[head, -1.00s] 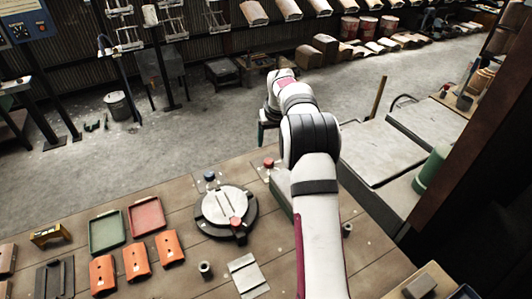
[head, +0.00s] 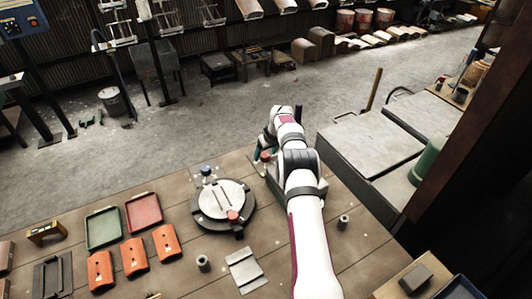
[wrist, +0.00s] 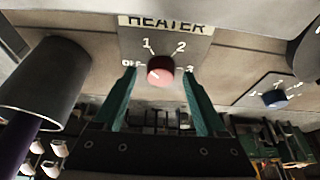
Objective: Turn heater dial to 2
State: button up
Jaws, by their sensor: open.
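The heater dial (wrist: 161,70) is a red round knob on a dark plate marked HEATER, with OFF at left, 1 and 2 above and 3 at right. A faint pale mark on the knob seems to lie towards its lower left, but it is too small to read surely. My gripper (wrist: 159,73) is open, its green fingers on either side of the knob with visible gaps. In the head view the red dial (head: 265,156) shows at the far table edge, beside the end of my arm, which partly hides the gripper.
A second dial (wrist: 275,98), blue, sits right of the heater plate in the wrist view. In the head view a round turntable (head: 222,198), a green tray (head: 103,228), a red tray (head: 143,212) and several orange tiles lie left of my arm.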

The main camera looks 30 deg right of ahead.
grip_shut()
dwell(0.4)
jog(key=shift+m, duration=0.3)
jog(key=m+h, duration=0.1)
jog(key=m, duration=0.1)
jog(key=m+h, duration=0.1)
jog(key=m, duration=0.2)
jog(key=shift+w+a+m+g, duration=0.15)
jog(key=shift+a+m+g, duration=0.05)
jog(key=shift+m+g, duration=0.1)
jog(key=m+h, duration=0.1)
jog(key=m, duration=0.1)
jog(key=m+g, duration=0.1)
jog(key=m, duration=0.2)
jog(key=shift+a+m+h, duration=0.1)
jog(key=shift+m+h, duration=0.2)
jog(key=shift+h, duration=0.1)
jog(key=shift+g, duration=0.3)
grip_release()
